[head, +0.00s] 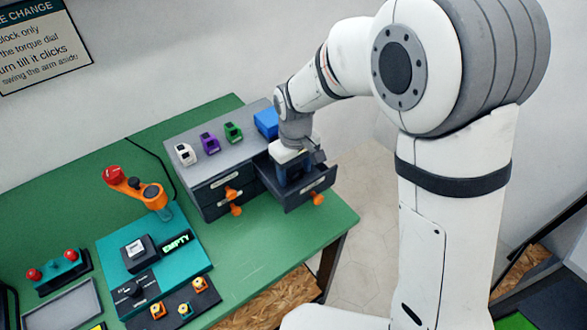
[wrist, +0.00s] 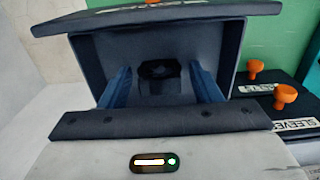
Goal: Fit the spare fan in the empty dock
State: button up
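The dock (head: 137,252) is a dark block with a pale square top on a teal board, beside a lit "EMPTY" sign (head: 176,241) at lower left in the head view. My gripper (head: 290,175) reaches down into an open dark drawer (head: 318,181) at the right of the cabinet. In the wrist view, its two blue fingers (wrist: 163,72) are spread apart inside the drawer (wrist: 85,70). A small black part with a rounded face (wrist: 160,76) lies between them with gaps on both sides. It may be the spare fan; shadow hides its detail.
White, purple and green small parts (head: 209,144) and a blue box (head: 266,122) stand on the cabinet top. An orange arm with a red knob (head: 136,188) rises behind the dock. Shut drawers with orange knobs (head: 236,209) adjoin the open one. Green table (head: 262,250) is bare in front.

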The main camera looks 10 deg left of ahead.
aim_at(297, 170)
dwell(0.4)
notch_tip(297, 170, up, 8)
jog(key=shift+s+f+b, duration=0.15)
jog(key=shift+f+b, duration=0.05)
jog(key=shift+b, duration=0.4)
jog(key=shift+d+r, duration=0.2)
jog(key=shift+d, duration=0.1)
jog(key=s+d+r+m+t, duration=0.1)
jog(key=s+d+m, duration=0.4)
jog(key=d, duration=0.8)
jog(key=s+d+r+m+t, duration=0.2)
jog(key=s+d, duration=0.6)
jog(key=d, duration=0.5)
jog(key=r+m, duration=0.1)
jog(key=m, duration=0.1)
jog(key=shift+s+d+r+m, duration=0.2)
jog(key=shift+s+m, duration=0.1)
jog(key=shift+m, duration=0.1)
jog(key=shift+c, duration=0.4)
